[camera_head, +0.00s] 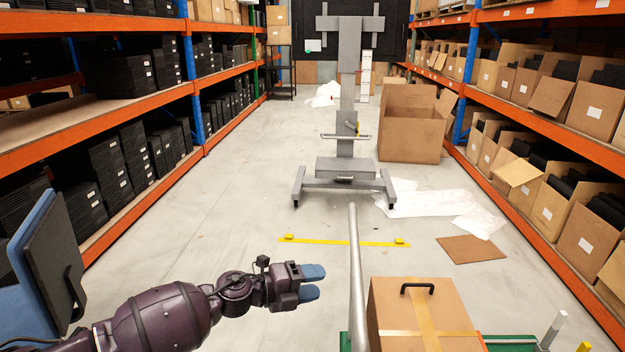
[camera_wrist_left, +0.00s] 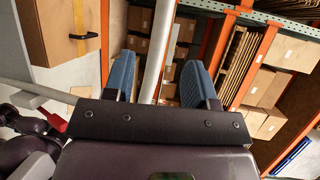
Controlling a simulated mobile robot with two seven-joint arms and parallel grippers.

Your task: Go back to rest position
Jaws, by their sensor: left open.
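My left gripper (camera_head: 312,282) reaches in from the lower left in the head view. Its two blue fingertips are apart with nothing between them. It hangs in the air over the floor, left of a grey vertical pole (camera_head: 356,270). In the left wrist view the fingers (camera_wrist_left: 158,80) are also spread, and the pole passes behind the gap between them. My right gripper does not show in the head view. No laptop charger can be made out in either view.
A cardboard box (camera_head: 420,305) with a black handle stands right of the pole. A grey wheeled stand (camera_head: 344,170) is ahead on the floor. A dark panel (camera_head: 50,260) is at left. The aisle floor is mostly clear.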

